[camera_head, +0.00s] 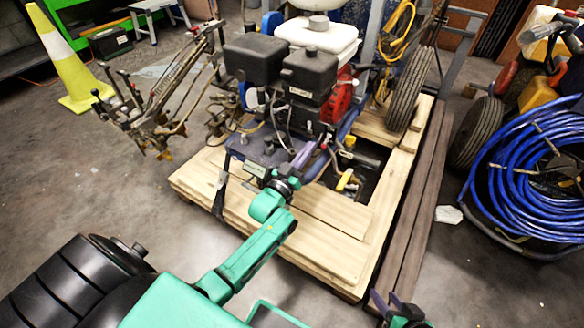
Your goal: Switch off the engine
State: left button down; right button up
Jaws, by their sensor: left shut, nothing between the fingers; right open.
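The line striper's engine (308,78) sits on a wooden pallet (330,240) near the middle, with black covers, a white tank (318,36) on top and a red part (341,97) at its right side. My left gripper (303,155) reaches up to the lower front of the engine, its purple fingers shut and empty, among hoses and cables. I cannot tell whether the fingers touch the machine. The engine switch cannot be made out. My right gripper (386,302) is open and empty, low at the bottom right, apart from the pallet.
A coil of blue hose (540,170) and a wheel (475,132) stand to the right. Dark planks (415,215) lie along the pallet's right edge. A yellow cone (68,65) stands at the upper left. The floor left of the pallet is clear.

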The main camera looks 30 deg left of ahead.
pick_arm(q)
jog(key=f+v, duration=0.1)
jog(key=v, duration=0.6)
jog(key=shift+f+p, duration=0.35)
jog(key=shift+p, duration=0.1)
pick_arm(e)
jog(key=d, duration=0.1)
jog(key=d+r+g, duration=0.1)
jog(key=s+d+h, duration=0.1)
jog(key=shift+r+g, duration=0.2)
jog(key=shift+g, duration=0.1)
pick_arm(q)
jog(key=shift+s, duration=0.1)
